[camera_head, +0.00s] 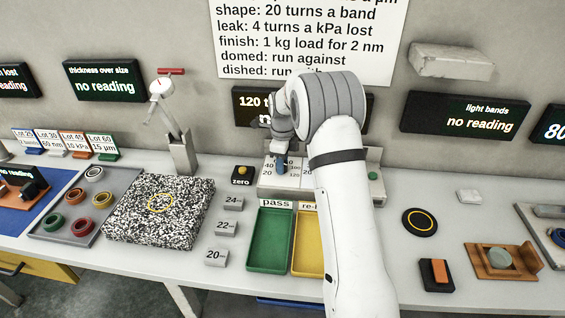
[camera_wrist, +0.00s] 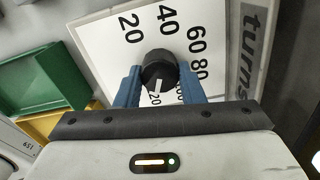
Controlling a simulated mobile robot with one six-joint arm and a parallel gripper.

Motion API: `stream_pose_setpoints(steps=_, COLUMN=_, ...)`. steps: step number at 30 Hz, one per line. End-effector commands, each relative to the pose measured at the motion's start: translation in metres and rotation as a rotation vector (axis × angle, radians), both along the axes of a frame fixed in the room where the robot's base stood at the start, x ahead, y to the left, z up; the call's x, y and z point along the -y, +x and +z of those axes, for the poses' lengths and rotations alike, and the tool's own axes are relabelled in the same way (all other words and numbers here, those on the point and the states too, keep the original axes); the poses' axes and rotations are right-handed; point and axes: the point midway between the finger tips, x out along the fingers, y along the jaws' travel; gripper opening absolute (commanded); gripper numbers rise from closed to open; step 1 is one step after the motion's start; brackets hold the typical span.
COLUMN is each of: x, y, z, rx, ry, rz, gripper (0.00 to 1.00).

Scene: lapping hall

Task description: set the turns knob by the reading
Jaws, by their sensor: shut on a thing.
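The black turns knob (camera_wrist: 158,66) sits on a white dial plate (camera_wrist: 95,35) marked 20, 40, 60, 80 and higher numbers; "turns" shows at the plate's side. The knob's white pointer mark faces down in the wrist view, toward what looks like 120. My gripper (camera_wrist: 160,76) is shut on the knob, one blue finger on each side. In the head view my gripper (camera_head: 282,160) is at the pale control box (camera_head: 268,188) and hides the knob. The display behind (camera_head: 247,104) shows "120 t"; my arm covers the rest.
A wall sheet (camera_head: 300,40) lists rules, including "shape: 20 turns a band" and "leak: 4 turns a kPa lost". Displays for thickness (camera_head: 104,80) and light bands (camera_head: 466,115) say "no reading". Green (camera_head: 268,240) and yellow (camera_head: 305,250) trays lie in front of the box.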

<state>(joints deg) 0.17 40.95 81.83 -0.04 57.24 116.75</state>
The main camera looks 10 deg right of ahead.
Motion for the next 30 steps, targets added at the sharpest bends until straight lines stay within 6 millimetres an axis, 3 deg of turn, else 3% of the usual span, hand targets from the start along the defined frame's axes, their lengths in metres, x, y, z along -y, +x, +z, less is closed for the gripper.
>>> stream_pose_setpoints(steps=2, x=0.000, y=0.001, z=0.001, rx=0.004, ry=0.000, rz=-0.002, gripper=0.12)
stream_pose_setpoints(steps=3, x=0.000, y=0.001, z=0.001, rx=0.004, ry=0.000, rz=-0.002, gripper=0.38)
stream_pose_setpoints(steps=10, x=0.000, y=0.000, z=0.001, rx=0.001, ry=0.000, rz=-0.001, gripper=0.57)
stream_pose_setpoints(steps=20, x=0.000, y=0.001, z=0.008, rx=0.003, ry=0.001, rz=0.000, gripper=0.57)
stream_pose_setpoints(steps=30, x=0.000, y=0.001, z=0.062, rx=0.004, ry=0.000, rz=0.000, gripper=0.57)
